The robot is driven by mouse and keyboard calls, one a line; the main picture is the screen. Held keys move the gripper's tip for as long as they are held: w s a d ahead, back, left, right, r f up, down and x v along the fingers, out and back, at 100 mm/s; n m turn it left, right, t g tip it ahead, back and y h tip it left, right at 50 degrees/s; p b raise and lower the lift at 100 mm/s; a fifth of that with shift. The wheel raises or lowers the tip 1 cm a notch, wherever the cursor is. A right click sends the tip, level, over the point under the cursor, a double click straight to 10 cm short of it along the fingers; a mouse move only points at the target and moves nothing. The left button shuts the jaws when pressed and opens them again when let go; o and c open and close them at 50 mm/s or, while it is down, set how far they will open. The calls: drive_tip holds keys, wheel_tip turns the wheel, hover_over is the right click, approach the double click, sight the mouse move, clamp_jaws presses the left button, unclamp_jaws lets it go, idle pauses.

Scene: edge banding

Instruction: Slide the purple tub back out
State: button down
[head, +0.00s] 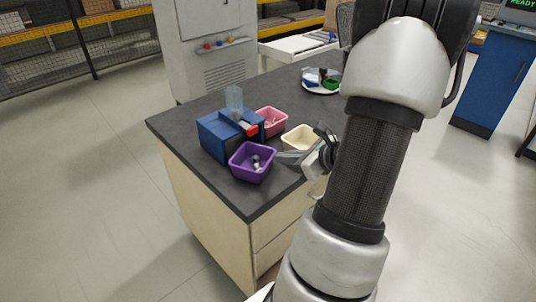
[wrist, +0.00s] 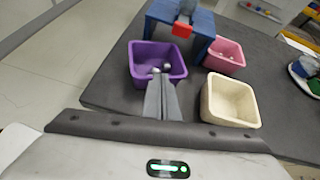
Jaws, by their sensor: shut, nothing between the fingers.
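The purple tub (head: 253,163) stands on the dark counter near its front left edge, in front of a blue stand (head: 217,138). In the wrist view the purple tub (wrist: 154,62) is upright, with small pale or metallic pieces inside. My gripper (head: 280,158) is shut and empty. In the wrist view its fingertips (wrist: 160,76) overlap the tub's near rim. I cannot tell whether they touch the rim or hang above it.
A cream tub (wrist: 230,102) stands to the right of my gripper, and a pink tub (wrist: 225,57) lies behind it beside the blue stand. A plate of small items (head: 322,82) is farther back. The counter's left edge is close to the purple tub.

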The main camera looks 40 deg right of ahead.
sight(271, 161)
drive_tip(key=shift+w+d+f+m+t+h+b, duration=0.15)
drive_tip(key=shift+w+d+f+m+b, duration=0.2)
drive_tip(key=shift+w+f, duration=0.5)
drive_tip(key=shift+w+d+f+m+t+h+b, duration=0.15)
drive_tip(key=shift+w+f+m+b, duration=0.3)
drive_tip(key=shift+w, duration=0.65)
drive_tip(key=shift+w+d+f+m+t+h+b, duration=0.1)
drive_tip(key=shift+w+d+f+m+t+b, duration=0.2)
drive_tip(key=shift+w+f, duration=0.55)
drive_tip(key=shift+w+f+b, duration=0.1)
drive_tip(key=shift+f+b, duration=1.05)
drive_tip(key=shift+f, duration=0.05)
drive_tip(key=shift+s+d+r+p, duration=0.1)
drive_tip(key=shift+s+d+p, duration=0.05)
drive_tip(key=shift+s, duration=1.2)
drive_tip(key=shift+s+d+p, duration=0.15)
drive_tip(key=shift+s, duration=1.2)
drive_tip(key=r+p, duration=0.2)
drive_tip(key=w+r+p, duration=0.1)
drive_tip(key=r, duration=0.2)
drive_tip(key=shift+p, duration=0.35)
drive_tip(key=shift+w+a, duration=0.1)
